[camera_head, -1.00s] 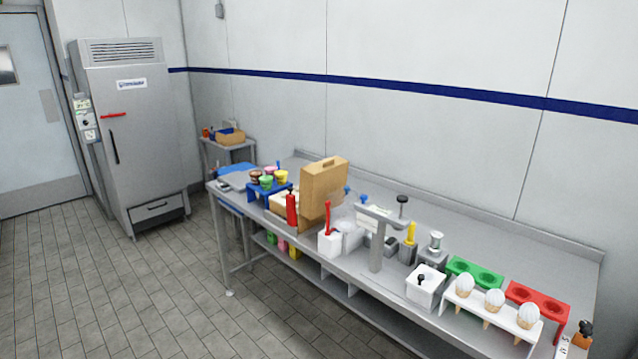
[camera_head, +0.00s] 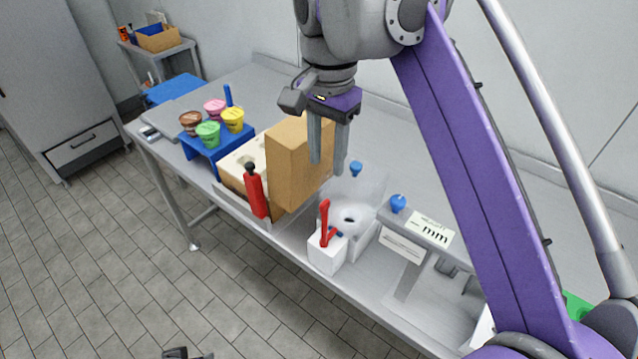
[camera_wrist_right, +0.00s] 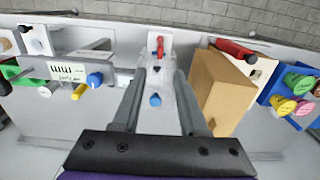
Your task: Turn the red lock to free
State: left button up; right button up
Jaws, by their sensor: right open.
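The red lock shows as a red lever (camera_head: 324,221) standing upright on a small white block (camera_head: 327,256), with a shorter red piece beside its foot. In the right wrist view the red lever (camera_wrist_right: 160,46) is near the top middle, beyond the fingertips. My right gripper (camera_head: 327,168) points down, open and empty, above and behind the lever. In the right wrist view my right gripper (camera_wrist_right: 159,72) has its two fingers spread, with nothing between them in contact. My left gripper does not show clearly in either view.
A blue rack (camera_head: 205,158) holds colored cups. My purple arm covers the right side.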

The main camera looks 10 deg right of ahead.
jog(key=b, duration=0.2)
send_over(325, 202)
jog(key=f, duration=0.5)
jog(key=shift+s, duration=0.35)
jog(key=f, duration=0.4)
jog(key=shift+w, duration=0.3)
jog(key=shift+f, duration=0.55)
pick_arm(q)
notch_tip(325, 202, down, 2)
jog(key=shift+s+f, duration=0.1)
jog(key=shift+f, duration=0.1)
pick_arm(e)
grip_shut()
